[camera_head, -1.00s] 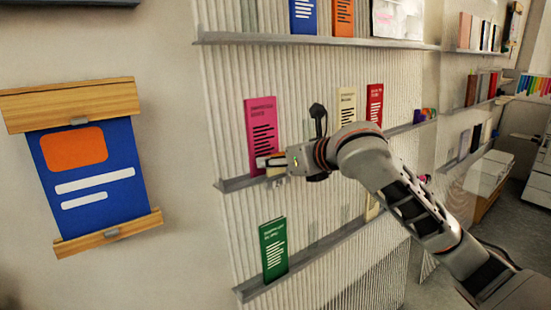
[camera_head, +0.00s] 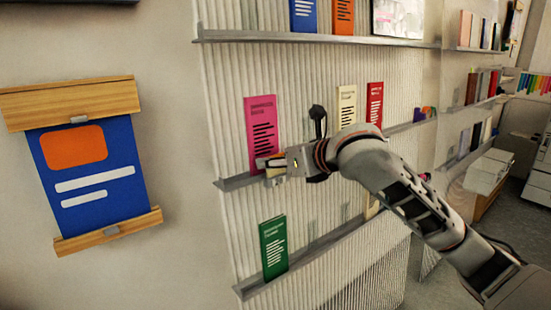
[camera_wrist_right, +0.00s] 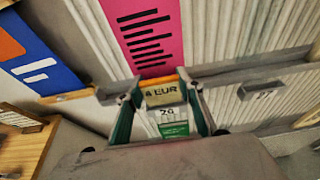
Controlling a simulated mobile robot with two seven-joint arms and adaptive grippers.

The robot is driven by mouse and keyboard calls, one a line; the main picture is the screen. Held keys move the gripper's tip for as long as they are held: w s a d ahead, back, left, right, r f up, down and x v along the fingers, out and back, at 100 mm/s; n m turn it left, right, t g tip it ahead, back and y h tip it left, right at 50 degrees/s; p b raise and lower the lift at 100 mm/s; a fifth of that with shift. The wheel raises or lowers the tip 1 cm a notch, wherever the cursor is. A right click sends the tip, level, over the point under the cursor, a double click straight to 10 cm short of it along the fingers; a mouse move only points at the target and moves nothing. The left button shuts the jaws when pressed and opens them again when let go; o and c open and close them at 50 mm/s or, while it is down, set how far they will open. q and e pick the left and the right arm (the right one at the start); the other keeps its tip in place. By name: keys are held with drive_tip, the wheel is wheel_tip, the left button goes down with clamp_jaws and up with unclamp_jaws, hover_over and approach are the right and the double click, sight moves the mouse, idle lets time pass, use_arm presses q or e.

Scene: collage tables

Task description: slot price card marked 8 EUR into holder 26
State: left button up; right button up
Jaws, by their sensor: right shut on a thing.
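The price card (camera_wrist_right: 164,93) is small and pale yellow, and reads "8 EUR" in the right wrist view. My right gripper (camera_wrist_right: 161,98) is shut on it, with one finger at each side. In the head view, my right gripper (camera_head: 268,165) is at the middle shelf's front edge, just below the pink book. A white label reading 26 (camera_wrist_right: 167,112), marking the holder, shows directly below the card. The holder itself is mostly hidden, and I cannot tell whether the card touches it. My left gripper is not in view.
The pink book (camera_head: 262,132) stands on the middle shelf (camera_head: 236,182) right behind the gripper. A green book (camera_head: 273,247) stands on the shelf below. Cream (camera_head: 346,107) and red (camera_head: 374,103) books stand to the right. A blue poster (camera_head: 90,180) hangs on the left wall.

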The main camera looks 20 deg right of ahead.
drive_tip(key=shift+f, duration=0.35)
drive_tip(key=shift+f, duration=0.15)
drive_tip(key=shift+f, duration=0.4)
idle(0.3)
drive_tip(key=o, duration=1.2)
drive_tip(key=shift+r, duration=0.1)
drive_tip(key=shift+w+r, duration=0.15)
drive_tip(key=shift+r, duration=2.45)
